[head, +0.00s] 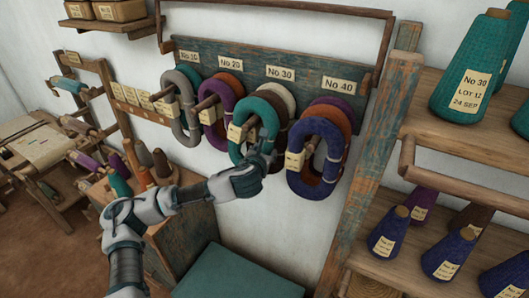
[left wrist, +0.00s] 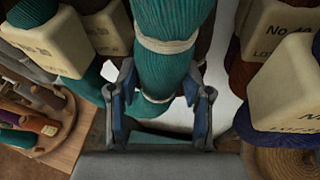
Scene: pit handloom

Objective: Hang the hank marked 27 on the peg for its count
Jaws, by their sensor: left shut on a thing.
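A board (head: 330,73) on the wall carries plates No 10, No 20, No 30 and No 40 (head: 338,85) above wooden pegs. A teal hank (head: 240,150) is at the No 30 peg, in front of a cream hank (head: 280,97); its tag (head: 236,133) is too small to read. My left gripper (head: 264,158) is shut on the lower right side of the teal hank. In the left wrist view, the teal yarn (left wrist: 165,65), bound with pale ties, lies between the fingers (left wrist: 160,92). My right gripper is out of view.
A dark blue hank (head: 335,150) hangs close to the right at No 40. A purple hank (head: 212,138) and a grey hank (head: 178,125) hang to the left. A wooden post (head: 370,170) and cone shelves stand right; a teal-topped surface (head: 235,275) lies below.

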